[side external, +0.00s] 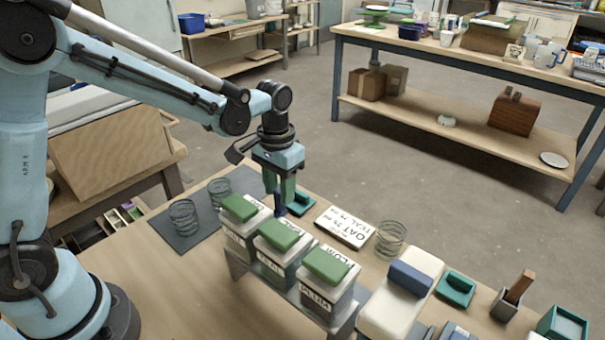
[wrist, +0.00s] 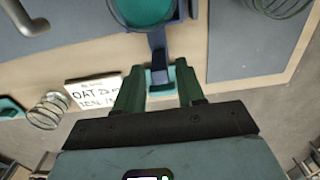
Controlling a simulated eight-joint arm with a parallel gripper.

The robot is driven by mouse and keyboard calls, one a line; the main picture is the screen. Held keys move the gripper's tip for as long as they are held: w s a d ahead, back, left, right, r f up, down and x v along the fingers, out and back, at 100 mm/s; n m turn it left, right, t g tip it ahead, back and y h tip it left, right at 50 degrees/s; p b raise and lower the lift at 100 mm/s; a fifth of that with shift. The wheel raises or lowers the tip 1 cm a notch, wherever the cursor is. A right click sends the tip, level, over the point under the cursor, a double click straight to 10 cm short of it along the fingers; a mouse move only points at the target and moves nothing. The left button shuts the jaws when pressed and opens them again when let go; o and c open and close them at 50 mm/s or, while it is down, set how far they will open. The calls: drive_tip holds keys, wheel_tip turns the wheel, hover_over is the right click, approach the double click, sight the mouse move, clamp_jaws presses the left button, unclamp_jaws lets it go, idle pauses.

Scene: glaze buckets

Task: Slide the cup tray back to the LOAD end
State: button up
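In the wrist view a teal cup-shaped piece (wrist: 143,10) sits in a dark blue holder (wrist: 183,8), cut off by the top edge. I take this for the cup tray, but cannot be sure. A dark blue handle (wrist: 158,72) runs from it to between my fingers. My gripper (wrist: 160,72) is open around the handle, with a gap showing on both sides. A teal piece lies beyond the handle. In the side view my gripper (side external: 280,207) points down behind the buckets, and the tray is mostly hidden. I see no readable LOAD mark.
Several green-lidded buckets (side external: 283,255) stand on a raised rack in front of my gripper. A lettered white card (side external: 344,227) and a wire coil (side external: 390,239) lie to the right. More coils stand on a dark mat (side external: 168,230) at left. A teal piece (side external: 301,204) is beside my gripper.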

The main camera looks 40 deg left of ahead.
drive_tip(key=shift+r, duration=3.5)
